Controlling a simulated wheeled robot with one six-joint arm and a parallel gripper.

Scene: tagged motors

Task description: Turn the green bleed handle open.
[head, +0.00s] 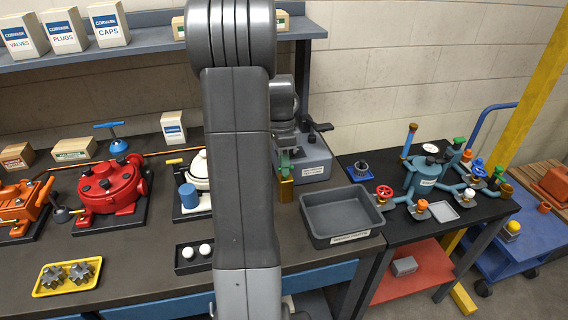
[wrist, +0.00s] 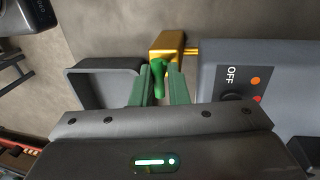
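The green bleed handle (wrist: 158,78) shows in the wrist view, attached at a brass valve body (wrist: 167,44) on the side of a grey unit. My gripper (wrist: 159,80) has green fingers, one on either side of the handle. The fingers stand apart, with a narrow gap seeming to remain beside the handle's lower part; contact near its top is hard to judge. In the head view the brass body (head: 286,191) shows on the left side of the grey unit (head: 312,162). My arm partly covers this area, and the handle and fingers are hard to separate there.
A grey open bin (head: 340,240) stands in front of the unit, to its right. A dark side table with a blue valve manifold (head: 425,180) is farther right. The unit has a label reading OFF (wrist: 230,74). A red pump (head: 108,188) lies left of my arm.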

